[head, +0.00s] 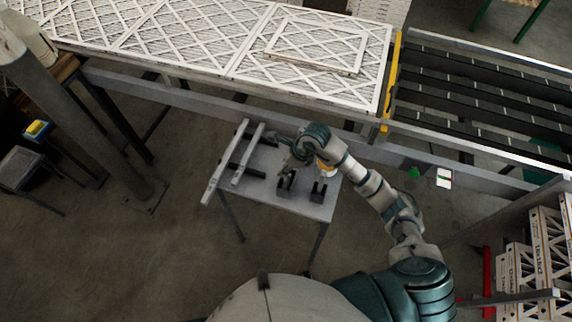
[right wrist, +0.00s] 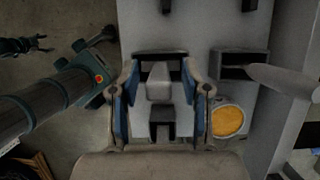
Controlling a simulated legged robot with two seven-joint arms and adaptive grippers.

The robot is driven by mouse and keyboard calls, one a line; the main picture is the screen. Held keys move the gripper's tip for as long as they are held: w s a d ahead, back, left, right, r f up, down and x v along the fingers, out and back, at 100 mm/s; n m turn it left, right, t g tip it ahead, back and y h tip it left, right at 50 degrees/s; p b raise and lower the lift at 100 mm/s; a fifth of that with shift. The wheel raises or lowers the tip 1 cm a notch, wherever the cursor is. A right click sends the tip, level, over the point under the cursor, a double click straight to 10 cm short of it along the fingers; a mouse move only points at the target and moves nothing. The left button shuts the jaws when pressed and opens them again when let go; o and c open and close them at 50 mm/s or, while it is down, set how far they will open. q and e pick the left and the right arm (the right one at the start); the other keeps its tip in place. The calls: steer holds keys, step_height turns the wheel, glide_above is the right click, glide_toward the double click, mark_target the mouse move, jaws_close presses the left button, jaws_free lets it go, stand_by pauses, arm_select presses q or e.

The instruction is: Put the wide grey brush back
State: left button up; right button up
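My right gripper (head: 290,163) is low over the small grey table (head: 310,207). In the right wrist view the fingers of the right gripper (right wrist: 160,75) stand apart, with a pale grey block (right wrist: 159,83) between them and visible gaps at its sides. This block may be part of the wide grey brush; its full shape is hidden. A black holder (right wrist: 160,55) lies just beyond the fingertips. In the right wrist view a dark jointed part (right wrist: 22,45) at far left may be my left gripper; its fingers are unclear. The head view does not show my left gripper.
Black U-shaped holders (head: 318,191) stand on the table's front part. Two pale bars (head: 225,163) lie at its left. A round orange-topped container (right wrist: 228,121) and a light grey rounded bar (right wrist: 285,80) are right of the gripper. A conveyor with framed filters (head: 190,45) runs behind.

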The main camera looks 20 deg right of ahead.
steer(key=b+v, duration=0.1)
steer(key=v, duration=1.1)
stand_by(0.4)
